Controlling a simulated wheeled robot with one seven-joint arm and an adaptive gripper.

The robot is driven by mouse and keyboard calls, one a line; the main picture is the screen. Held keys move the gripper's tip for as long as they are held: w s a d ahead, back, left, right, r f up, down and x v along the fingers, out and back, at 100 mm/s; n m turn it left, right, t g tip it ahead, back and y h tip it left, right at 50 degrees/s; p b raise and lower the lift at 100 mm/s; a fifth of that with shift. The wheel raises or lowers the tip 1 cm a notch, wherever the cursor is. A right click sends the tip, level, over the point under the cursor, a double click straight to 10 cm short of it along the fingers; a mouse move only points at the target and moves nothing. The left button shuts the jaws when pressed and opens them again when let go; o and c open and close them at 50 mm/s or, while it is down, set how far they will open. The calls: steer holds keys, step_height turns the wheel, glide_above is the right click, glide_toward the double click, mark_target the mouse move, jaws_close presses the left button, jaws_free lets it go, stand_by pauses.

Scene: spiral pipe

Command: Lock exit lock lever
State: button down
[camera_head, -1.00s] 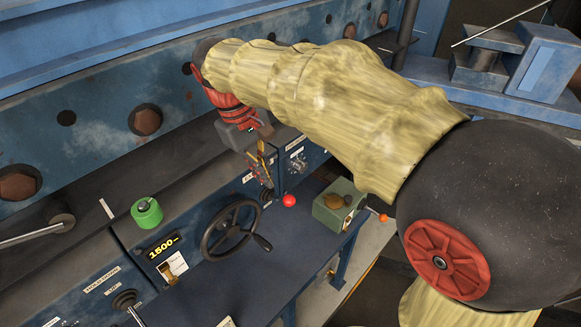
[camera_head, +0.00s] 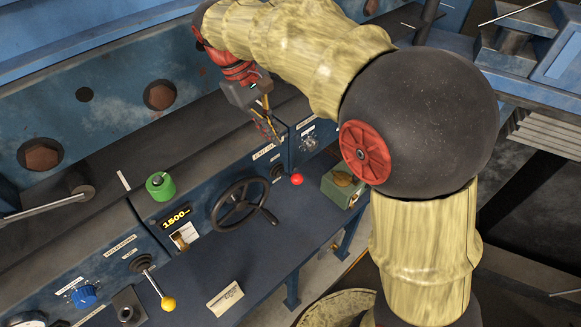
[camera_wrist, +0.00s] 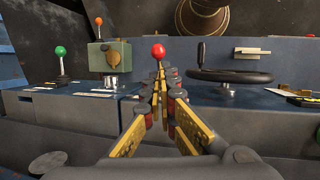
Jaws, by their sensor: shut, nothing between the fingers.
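A lever with a round red knob (camera_head: 297,180) stands on the blue console, just right of a label that starts "EXIT" (camera_head: 264,152); I take it for the exit lock lever. My gripper (camera_head: 277,138) is above and behind the knob in the head view, with its fingers together and empty. In the wrist view, the red knob (camera_wrist: 158,52) shows straight ahead, just beyond the closed fingertips (camera_wrist: 160,78). The fingers hide most of its shaft. I see no contact with the knob, but the exact gap cannot be told.
A black handwheel (camera_head: 240,204) is left of the red knob, and a green box (camera_head: 342,187) is to its right. A green knob (camera_head: 160,186) and a yellow-knobbed lever (camera_head: 168,303) are farther left. The blue console top (camera_head: 262,244) in front is mostly clear.

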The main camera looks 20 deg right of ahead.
mark_target(294, 177)
steer(key=p+x, duration=0.2)
steer(key=x, duration=1.1)
steer(key=shift+s+f+t+b, duration=0.2)
steer(key=shift+s+t+b, duration=0.15)
steer(key=shift+b, duration=0.4)
